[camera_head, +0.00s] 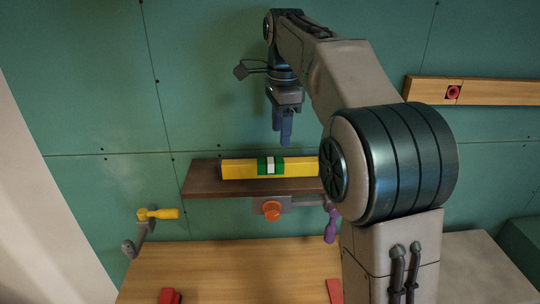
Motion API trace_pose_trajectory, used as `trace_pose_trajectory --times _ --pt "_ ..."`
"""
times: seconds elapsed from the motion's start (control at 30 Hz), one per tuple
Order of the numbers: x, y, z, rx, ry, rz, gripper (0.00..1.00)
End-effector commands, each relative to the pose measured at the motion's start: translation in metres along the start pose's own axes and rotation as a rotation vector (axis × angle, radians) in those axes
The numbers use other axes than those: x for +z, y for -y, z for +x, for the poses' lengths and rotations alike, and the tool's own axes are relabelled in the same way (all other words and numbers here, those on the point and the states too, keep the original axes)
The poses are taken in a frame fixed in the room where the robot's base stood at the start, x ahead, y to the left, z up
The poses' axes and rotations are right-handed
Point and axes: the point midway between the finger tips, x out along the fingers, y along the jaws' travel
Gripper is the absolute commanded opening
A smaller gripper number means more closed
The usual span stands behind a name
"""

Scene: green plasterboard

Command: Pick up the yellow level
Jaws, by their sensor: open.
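The yellow level (240,169) lies lengthwise on a dark brown wooden shelf (205,184) on the green wall. It has a green and white band near its middle. Its right end is hidden behind my arm. My gripper (284,132) points down above the level, right of the green and white band in the picture. It is open and empty, with its fingers appearing apart from the level.
A yellow-handled tool (158,214) hangs at the left. Below the shelf are an orange knob (272,210) and a purple-handled thing (331,226). A wooden table (235,265) carries a red object (169,296). A wooden rail (500,92) is at upper right.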

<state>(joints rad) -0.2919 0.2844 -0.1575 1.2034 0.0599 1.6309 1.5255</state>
Motion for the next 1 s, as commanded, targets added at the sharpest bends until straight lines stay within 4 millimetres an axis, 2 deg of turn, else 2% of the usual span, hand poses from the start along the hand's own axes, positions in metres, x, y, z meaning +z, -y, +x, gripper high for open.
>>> trace_pose_trajectory --times 0.03,0.1,0.3,0.37,0.73,1.0 --pt "0.006 0.01 -0.011 0.007 -0.005 0.044 0.53" --pt "0.012 0.018 -0.017 0.016 -0.009 0.104 0.53" --pt "0.02 0.026 -0.021 0.027 -0.017 0.185 0.53" --pt "0.02 0.026 -0.015 0.028 -0.017 0.189 0.53" --pt "0.019 0.024 0.045 0.029 -0.017 0.188 0.53" --pt "0.019 0.024 0.065 0.027 -0.017 0.188 0.53"
